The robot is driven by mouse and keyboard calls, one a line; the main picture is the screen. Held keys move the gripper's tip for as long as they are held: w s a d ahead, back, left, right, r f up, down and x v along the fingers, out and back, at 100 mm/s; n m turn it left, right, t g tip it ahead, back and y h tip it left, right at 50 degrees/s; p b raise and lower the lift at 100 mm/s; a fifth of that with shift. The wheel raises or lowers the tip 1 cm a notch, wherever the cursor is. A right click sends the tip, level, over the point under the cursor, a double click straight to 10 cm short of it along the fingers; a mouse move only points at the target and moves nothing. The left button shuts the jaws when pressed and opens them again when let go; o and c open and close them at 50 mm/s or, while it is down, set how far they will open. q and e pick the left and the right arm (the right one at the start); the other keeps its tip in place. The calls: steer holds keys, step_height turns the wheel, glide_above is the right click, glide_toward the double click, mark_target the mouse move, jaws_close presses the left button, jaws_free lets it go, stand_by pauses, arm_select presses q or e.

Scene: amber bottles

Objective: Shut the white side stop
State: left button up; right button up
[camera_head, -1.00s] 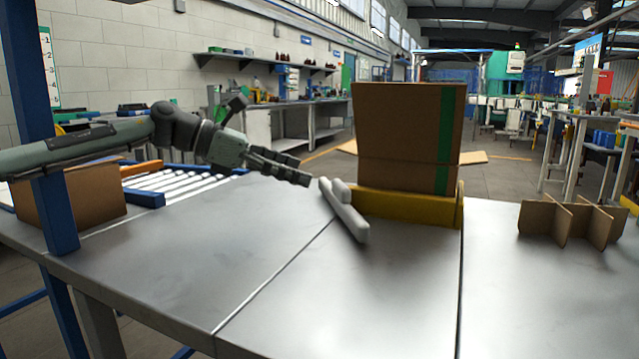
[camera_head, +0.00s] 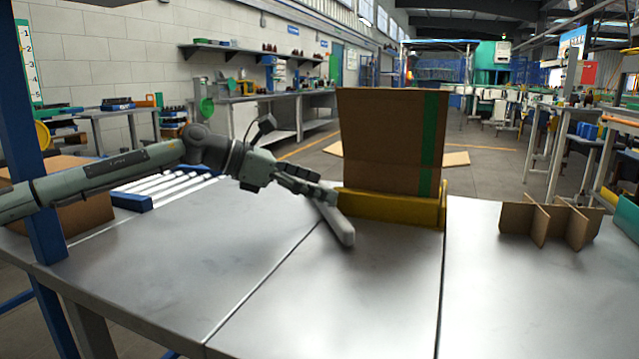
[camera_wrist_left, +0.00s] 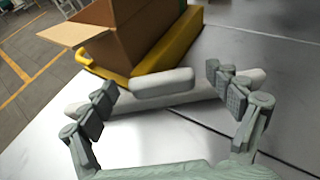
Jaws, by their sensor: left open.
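The white side stop is a long rounded bar (camera_head: 337,224) lying on the metal table, angled away from the yellow frame. In the left wrist view the bar (camera_wrist_left: 195,101) crosses under the fingers, and its short white grip block (camera_wrist_left: 162,88) sits between the fingertips. My left gripper (camera_head: 325,193) is open over the far part of the stop; in the wrist view its two fingers (camera_wrist_left: 165,90) stand on either side of the block, and I cannot tell whether they touch it. The gripper hides part of the stop in the head view. My right gripper does not show.
A tall cardboard box (camera_head: 390,140) with a green stripe stands in the yellow frame (camera_head: 388,207) beside the stop. A cardboard divider (camera_head: 550,221) is at the right of the table. A roller conveyor (camera_head: 170,187) is at the left. The table front is clear.

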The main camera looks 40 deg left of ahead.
arm_select(q)
steer(key=c, duration=1.7)
